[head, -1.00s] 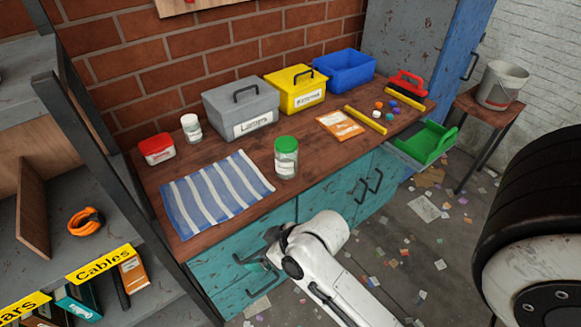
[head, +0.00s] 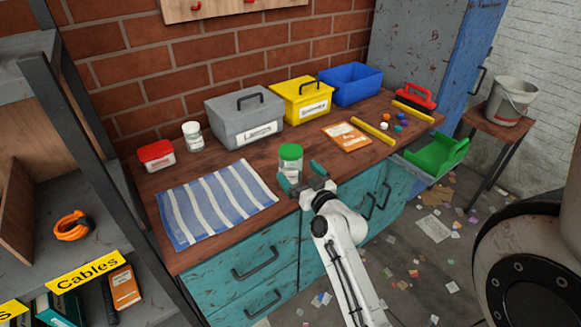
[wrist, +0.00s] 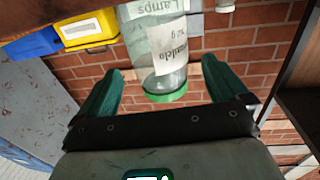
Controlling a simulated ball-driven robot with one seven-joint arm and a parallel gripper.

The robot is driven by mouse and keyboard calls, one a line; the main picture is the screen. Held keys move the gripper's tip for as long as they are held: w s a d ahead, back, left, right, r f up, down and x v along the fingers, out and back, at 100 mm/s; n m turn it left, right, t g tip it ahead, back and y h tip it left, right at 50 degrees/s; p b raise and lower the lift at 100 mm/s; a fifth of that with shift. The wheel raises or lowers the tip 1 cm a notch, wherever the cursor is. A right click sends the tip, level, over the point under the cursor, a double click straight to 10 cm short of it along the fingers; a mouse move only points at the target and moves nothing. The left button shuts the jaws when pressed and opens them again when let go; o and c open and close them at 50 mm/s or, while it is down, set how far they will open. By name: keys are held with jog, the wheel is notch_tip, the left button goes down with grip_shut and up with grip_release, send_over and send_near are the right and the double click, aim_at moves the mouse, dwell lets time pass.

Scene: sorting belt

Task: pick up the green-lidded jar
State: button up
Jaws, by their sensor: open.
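The green-lidded jar (head: 290,160) is clear glass with a white label and stands upright near the front edge of the wooden bench top. My gripper (head: 302,176) is at the bench's front edge, just in front of the jar and slightly to its right, with its green fingers spread. In the wrist view, which is upside down, the jar (wrist: 160,80) appears between the open fingers of my gripper (wrist: 163,70), apart from both. I cannot tell how far the fingertips reach around it.
A blue striped cloth (head: 215,200) lies left of the jar. Behind stand a grey Lamps box (head: 232,113), a yellow box (head: 300,92), a blue bin (head: 350,82) and a white jar (head: 193,136). An orange packet (head: 346,137) and a yellow bar (head: 373,132) lie to the right.

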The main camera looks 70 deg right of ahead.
aim_at(297, 170)
jog(key=p+x, duration=0.1)
jog(key=x, duration=0.3)
jog(key=shift+w+d+r+p, duration=0.1)
jog(key=shift+w+d+p, duration=0.15)
jog(key=shift+d+p, duration=0.1)
jog(key=shift+w+d, duration=0.2)
jog(key=shift+w, duration=0.15)
jog(key=c, duration=1)
jog(key=shift+c, duration=0.4)
